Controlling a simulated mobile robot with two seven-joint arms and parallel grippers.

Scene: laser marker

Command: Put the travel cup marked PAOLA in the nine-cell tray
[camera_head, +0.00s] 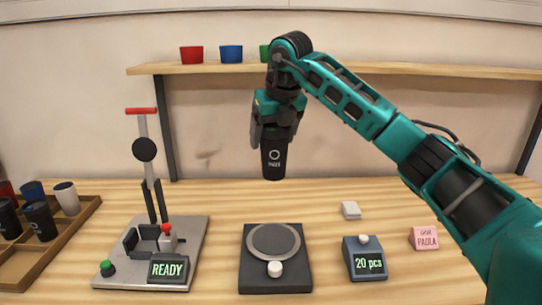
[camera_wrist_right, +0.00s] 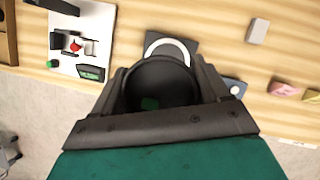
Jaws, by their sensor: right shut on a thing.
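My right gripper (camera_head: 275,125) is shut on a black travel cup (camera_head: 273,162) and holds it upright in the air above the back of the table. The cup carries a white ring mark with small lettering below it, too small to read surely. In the right wrist view the cup (camera_wrist_right: 160,85) shows from above between the fingers, dark inside with a green patch. The wooden tray (camera_head: 62,240) is at the far left, cut off by the picture edge, with several cups in its cells. A pink card (camera_head: 425,238) reads PAOLA. My left gripper is not in view.
A marking machine (camera_head: 150,245) with a READY display and tall lever stands between tray and round-topped black pad (camera_head: 275,258). A counter (camera_head: 364,258) reads "20 pcs". A white block (camera_head: 351,210) lies behind it. A shelf (camera_head: 220,68) holds coloured cups.

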